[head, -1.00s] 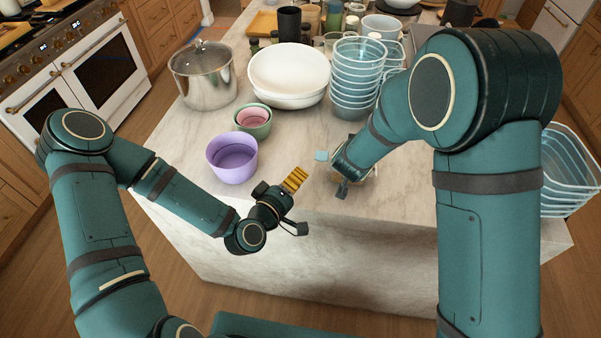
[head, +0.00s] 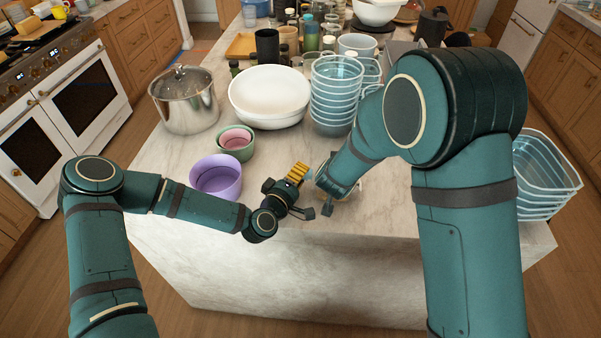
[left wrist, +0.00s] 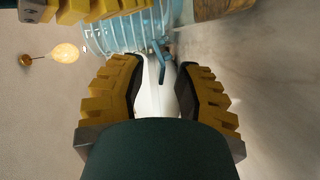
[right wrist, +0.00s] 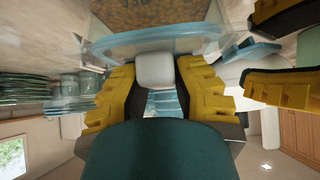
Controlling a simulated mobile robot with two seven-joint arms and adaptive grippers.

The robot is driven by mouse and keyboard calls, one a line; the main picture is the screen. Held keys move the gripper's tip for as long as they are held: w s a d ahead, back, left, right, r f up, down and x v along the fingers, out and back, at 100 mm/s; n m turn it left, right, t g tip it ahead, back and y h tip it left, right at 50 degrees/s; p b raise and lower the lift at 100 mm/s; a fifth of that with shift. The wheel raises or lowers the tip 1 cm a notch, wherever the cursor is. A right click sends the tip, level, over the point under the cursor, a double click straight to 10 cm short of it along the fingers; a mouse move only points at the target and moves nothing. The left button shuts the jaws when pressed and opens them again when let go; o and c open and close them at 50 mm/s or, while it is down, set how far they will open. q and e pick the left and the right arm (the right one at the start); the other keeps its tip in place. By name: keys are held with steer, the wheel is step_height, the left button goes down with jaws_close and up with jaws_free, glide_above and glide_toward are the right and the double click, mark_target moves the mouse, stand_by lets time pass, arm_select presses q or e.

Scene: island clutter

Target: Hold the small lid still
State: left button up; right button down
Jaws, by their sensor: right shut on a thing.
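A small light-blue piece, which looks like the small lid (head: 308,172), shows between my grippers in the head view, partly hidden. A light-blue flat piece also shows in the right wrist view (right wrist: 252,50), near the left fingers. My left gripper (head: 298,192) is over the counter's front part; its fingers look apart in the left wrist view (left wrist: 160,90), and I see no lid clearly between them. My right gripper (right wrist: 155,75) is shut on a pale grey piece (right wrist: 155,70), beside a clear container with a light-blue rim and brown contents (right wrist: 140,12). I cannot tell whether these are joined.
A purple bowl (head: 216,178) stands close to my left forearm. Behind are nested small bowls (head: 236,140), a steel pot (head: 185,105), a large white bowl (head: 268,98) and stacked clear containers (head: 335,95). More containers (head: 545,175) are at right. The front counter strip is bare.

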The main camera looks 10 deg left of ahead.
arm_select(q)
steer(key=shift+w+d, duration=0.2)
steer(key=shift+w, duration=0.3)
jaws_close()
